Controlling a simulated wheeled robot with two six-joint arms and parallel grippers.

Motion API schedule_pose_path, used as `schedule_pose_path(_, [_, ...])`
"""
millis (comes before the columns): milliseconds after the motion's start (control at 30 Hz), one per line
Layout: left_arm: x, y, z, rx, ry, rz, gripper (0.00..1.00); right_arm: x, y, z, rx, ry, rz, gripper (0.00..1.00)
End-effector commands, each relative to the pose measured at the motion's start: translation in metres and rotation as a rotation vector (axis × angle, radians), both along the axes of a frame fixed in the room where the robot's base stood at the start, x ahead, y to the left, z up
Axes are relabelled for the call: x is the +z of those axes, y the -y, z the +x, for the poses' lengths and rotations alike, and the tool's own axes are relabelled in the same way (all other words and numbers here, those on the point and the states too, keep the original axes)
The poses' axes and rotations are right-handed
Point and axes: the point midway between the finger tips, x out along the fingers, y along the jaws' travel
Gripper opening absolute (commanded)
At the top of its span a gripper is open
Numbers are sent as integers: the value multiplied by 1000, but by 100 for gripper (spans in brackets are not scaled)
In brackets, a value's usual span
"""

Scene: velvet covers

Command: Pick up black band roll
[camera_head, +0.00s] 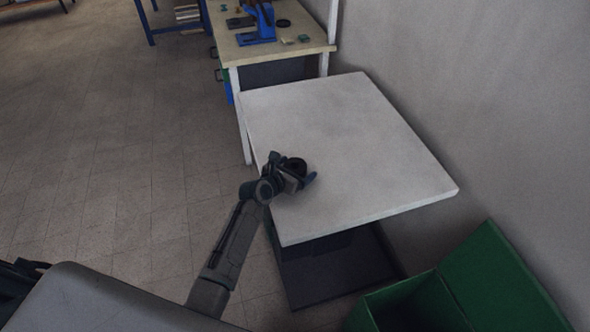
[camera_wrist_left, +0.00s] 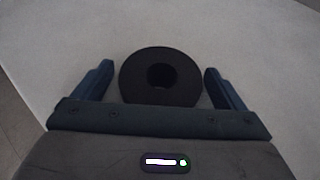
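The black band roll (camera_wrist_left: 135,80) is a dark ring with a round hole in its middle. In the left wrist view it lies between the two fingers of my left gripper (camera_wrist_left: 160,84), with a gap visible on each side. The gripper is open. In the head view my left gripper (camera_head: 292,170) is at the near left edge of the white table (camera_head: 350,130), and the black band roll (camera_head: 298,164) shows just beyond it, partly hidden by the gripper. My right gripper is in neither view.
The rest of the white tabletop is bare. A workbench (camera_head: 270,52) with a blue tool (camera_head: 262,28) and small items stands behind it. A green open box (camera_head: 420,303) is at the lower right. A grey wall (camera_head: 480,90) borders the table's right side.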

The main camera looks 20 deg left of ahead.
Motion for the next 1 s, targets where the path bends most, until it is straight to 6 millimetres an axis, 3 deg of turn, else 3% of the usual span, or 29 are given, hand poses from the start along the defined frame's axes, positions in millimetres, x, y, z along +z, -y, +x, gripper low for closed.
schedule_pose_path(33, [0, 0, 0, 0, 0, 0, 84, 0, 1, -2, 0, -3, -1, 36])
schedule_pose_path(233, [0, 0, 0, 0, 0, 0, 45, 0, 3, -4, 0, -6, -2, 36])
schedule_pose_path(267, [0, 0, 0, 0, 0, 0, 43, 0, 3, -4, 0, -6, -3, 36])
schedule_pose_path(633, [5, 0, 0, 0, 2, 0, 43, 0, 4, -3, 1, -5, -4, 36])
schedule_pose_path(900, [39, 0, 0, -2, 5, 1, 43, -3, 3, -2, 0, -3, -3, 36])
schedule_pose_path(1000, [35, -10, -22, -1, 0, 3, 43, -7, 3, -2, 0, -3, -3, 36])
